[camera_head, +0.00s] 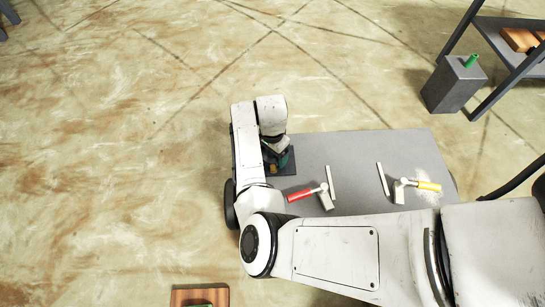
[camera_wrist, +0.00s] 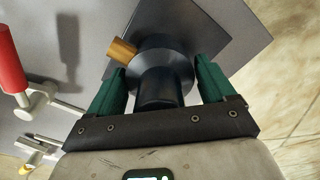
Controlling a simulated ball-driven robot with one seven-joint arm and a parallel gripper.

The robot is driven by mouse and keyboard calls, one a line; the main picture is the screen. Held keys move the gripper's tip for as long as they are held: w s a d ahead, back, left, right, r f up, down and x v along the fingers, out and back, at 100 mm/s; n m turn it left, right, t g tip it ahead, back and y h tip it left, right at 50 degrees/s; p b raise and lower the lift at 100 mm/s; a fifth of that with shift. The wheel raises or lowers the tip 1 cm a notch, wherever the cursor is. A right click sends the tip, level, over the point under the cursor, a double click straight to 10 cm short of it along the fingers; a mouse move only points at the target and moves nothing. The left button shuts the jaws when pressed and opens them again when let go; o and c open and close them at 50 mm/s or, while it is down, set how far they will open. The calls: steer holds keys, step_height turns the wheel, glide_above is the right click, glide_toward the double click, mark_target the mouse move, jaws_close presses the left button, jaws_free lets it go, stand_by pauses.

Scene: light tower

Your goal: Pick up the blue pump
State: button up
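The dark blue pump (camera_wrist: 165,72), with a brass-coloured outlet (camera_wrist: 122,50) on its left side, fills the upper middle of the wrist view. It stands over a dark square plate (camera_wrist: 225,25) on the grey table. My gripper (camera_wrist: 164,82) has one green finger on each side of the pump. The fingers are spread wide, with narrow gaps visible beside the pump's nearer cylinder; contact at the wider part cannot be told. In the head view, my gripper (camera_head: 277,160) is at the table's left end, and my arm mostly hides the pump.
The grey table (camera_head: 350,150) also carries a red-handled lever (camera_head: 301,194) and a yellow-handled lever (camera_head: 428,186), both right of my gripper. A grey box (camera_head: 452,85) with a green piece stands beside a shelf (camera_head: 500,45) at upper right.

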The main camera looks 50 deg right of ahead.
steer(key=shift+r, duration=0.1)
jaws_close()
stand_by(0.5)
